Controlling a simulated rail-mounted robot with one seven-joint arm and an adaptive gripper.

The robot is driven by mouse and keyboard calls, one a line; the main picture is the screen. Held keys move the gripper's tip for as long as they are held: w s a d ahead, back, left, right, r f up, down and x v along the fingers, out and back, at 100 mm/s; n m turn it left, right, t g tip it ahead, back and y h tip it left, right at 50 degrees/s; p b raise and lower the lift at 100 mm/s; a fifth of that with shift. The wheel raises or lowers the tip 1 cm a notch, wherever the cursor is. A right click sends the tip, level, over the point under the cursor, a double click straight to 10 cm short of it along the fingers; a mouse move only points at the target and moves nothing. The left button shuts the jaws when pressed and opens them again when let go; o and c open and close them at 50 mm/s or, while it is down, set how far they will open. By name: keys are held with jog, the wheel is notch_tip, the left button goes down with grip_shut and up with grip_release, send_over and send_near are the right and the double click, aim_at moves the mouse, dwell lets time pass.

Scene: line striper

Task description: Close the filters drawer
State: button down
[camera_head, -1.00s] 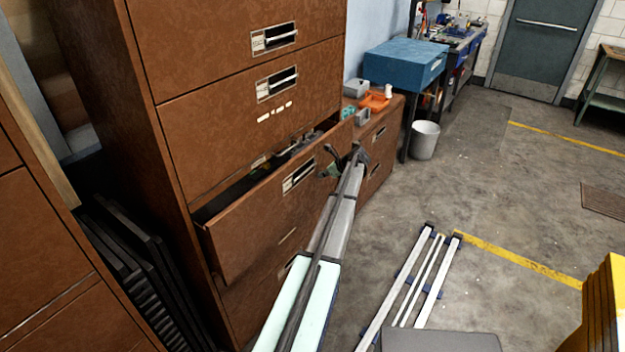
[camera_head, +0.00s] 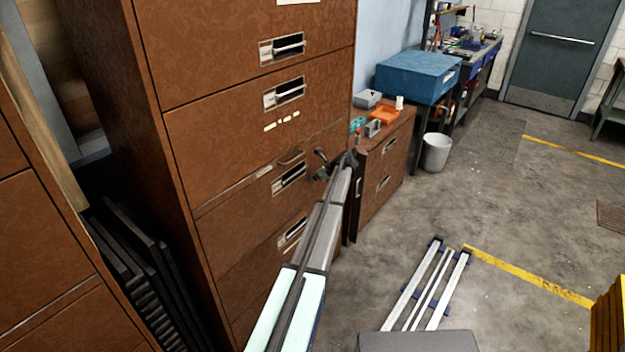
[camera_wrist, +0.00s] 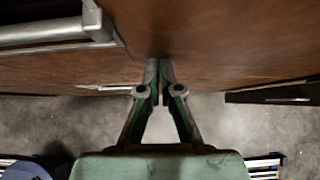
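The drawer (camera_head: 235,215) is a brown front in the tall cabinet, with a label holder and pull. In the head view its front looks flush, or nearly flush, with the fronts above and below. No drawer inside shows. I cannot read its label. My gripper (camera_head: 322,166) is at the right part of this front, just right of the pull. In the wrist view my gripper's fingers (camera_wrist: 159,72) are together with nothing between them. Their tips are at the brown front (camera_wrist: 215,45), seemingly touching it. A metal pull (camera_wrist: 50,32) is at upper left there.
A low brown cabinet (camera_head: 388,160) with small trays on top stands right of the tall cabinet. A blue box (camera_head: 415,75) and a grey bin (camera_head: 436,152) are beyond. White rails (camera_head: 428,285) lie on the floor at the right. Open floor lies further right.

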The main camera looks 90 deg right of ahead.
jog(key=shift+w+d+r, duration=0.2)
